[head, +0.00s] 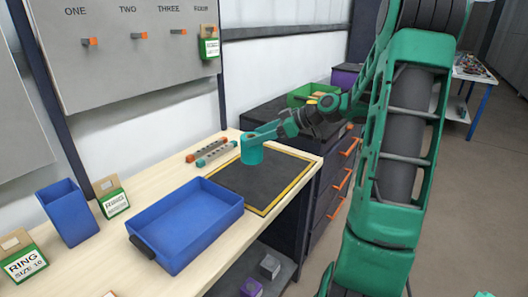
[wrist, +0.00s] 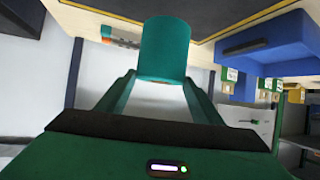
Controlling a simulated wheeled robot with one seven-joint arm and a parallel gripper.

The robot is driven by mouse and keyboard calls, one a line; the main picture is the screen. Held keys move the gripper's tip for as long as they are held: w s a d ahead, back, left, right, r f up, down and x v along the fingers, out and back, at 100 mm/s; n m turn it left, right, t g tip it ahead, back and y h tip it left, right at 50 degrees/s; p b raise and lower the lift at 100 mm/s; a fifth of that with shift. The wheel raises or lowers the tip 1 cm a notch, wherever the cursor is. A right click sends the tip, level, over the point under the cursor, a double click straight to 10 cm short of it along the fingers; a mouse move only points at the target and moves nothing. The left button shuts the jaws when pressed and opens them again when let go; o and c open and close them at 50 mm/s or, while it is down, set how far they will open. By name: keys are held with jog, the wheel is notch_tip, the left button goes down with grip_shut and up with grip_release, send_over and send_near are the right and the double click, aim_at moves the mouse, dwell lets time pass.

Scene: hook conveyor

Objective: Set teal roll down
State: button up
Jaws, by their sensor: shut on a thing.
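The teal roll (head: 252,154) is a short upright cylinder over the back left part of a black mat (head: 262,190) with a yellow border, on the wooden table. My gripper (head: 254,137) is shut on the roll near its upper end. In the wrist view, which looks upside down, the roll (wrist: 164,45) sits between my two fingers (wrist: 161,78). Its far end meets the dark mat (wrist: 222,10) in the picture. I cannot tell whether it touches the mat.
A blue tray (head: 187,232) stands left of the mat. Two striped bars (head: 215,153) lie behind it. A blue bin (head: 66,212) and ring boxes (head: 112,197) stand further left. A numbered hook board (head: 125,60) is behind. Most of the mat is clear.

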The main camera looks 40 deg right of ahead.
notch_tip(320, 180, down, 6)
jog(key=s+d, duration=0.1)
jog(key=d, duration=0.1)
jog(key=shift+d+r, duration=0.2)
jog(key=shift+d, duration=0.15)
jog(key=o, duration=1.7)
jog(key=shift+f, duration=0.1)
jog(key=shift+c, duration=0.2)
